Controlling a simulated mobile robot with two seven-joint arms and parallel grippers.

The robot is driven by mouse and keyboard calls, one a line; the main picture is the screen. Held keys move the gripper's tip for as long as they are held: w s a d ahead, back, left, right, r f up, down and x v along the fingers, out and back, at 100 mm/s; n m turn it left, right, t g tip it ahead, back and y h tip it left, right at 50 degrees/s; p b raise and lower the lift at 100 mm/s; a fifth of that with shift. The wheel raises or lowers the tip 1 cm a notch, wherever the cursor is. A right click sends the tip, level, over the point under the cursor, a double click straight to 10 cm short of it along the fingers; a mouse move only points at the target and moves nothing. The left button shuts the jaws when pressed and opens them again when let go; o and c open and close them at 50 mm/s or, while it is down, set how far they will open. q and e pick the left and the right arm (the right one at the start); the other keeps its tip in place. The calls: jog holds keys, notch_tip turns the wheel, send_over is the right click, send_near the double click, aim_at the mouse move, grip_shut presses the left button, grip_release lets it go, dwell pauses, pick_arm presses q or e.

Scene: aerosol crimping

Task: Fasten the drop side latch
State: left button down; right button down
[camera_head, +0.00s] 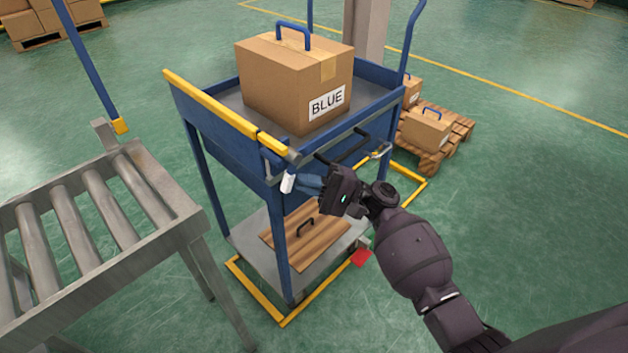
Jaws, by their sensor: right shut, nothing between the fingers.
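The blue cart (369,75) stands in the middle, with a yellow-topped drop side (212,108) along its left side, standing raised. At the near corner of that side is a grey metal latch (291,157), with a small white piece (288,183) hanging below it. My right gripper (308,183) is at this near corner, just below the latch and close to the white piece. It is shut and empty. I cannot tell whether it touches the white piece. My left gripper is not in view.
A carton labelled BLUE (285,85) sits on the cart's top deck. A wooden board with a handle (325,235) lies on the lower shelf. A roller conveyor (90,235) stands at the left. Boxes on a pallet (432,155) are behind right. Green floor is open at right.

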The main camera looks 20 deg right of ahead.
aim_at(283, 189)
jog(key=shift+s+a+m+t+y, duration=0.15)
jog(key=shift+a+m+t+y, duration=0.2)
jog(key=shift+m+t, duration=0.4)
dwell(0.3)
jog(key=m+t, duration=0.1)
jog(key=a+m+t, duration=0.1)
jog(key=m, duration=0.1)
jog(key=shift+s+a+b, duration=0.2)
jog(key=shift+s+b, duration=0.05)
jog(key=shift+b, duration=0.1)
jog(key=shift+s+a+r+m+t+h+b, duration=0.2)
jog(key=shift+a+r+m+t, duration=0.25)
jog(key=shift+a+m+t, duration=0.4)
jog(key=shift+s+a+r+m+t+h+b, duration=0.1)
jog(key=shift+s+a+r+m+t+h, duration=0.2)
jog(key=shift+m+t, duration=0.6)
jog(key=shift+s+a+r+m+t+h+b, duration=0.1)
jog(key=shift+a+r+m+t+h, duration=0.15)
jog(key=shift+a+r+m+t, duration=0.65)
jog(key=shift+d+f+m+g, duration=0.2)
jog(key=shift+m+g, duration=0.1)
jog(key=shift+g, duration=0.1)
jog(key=v, duration=0.7)
jog(key=shift+s+d+f, duration=0.15)
jog(key=shift+d+f, duration=0.05)
jog(key=shift+f, duration=0.05)
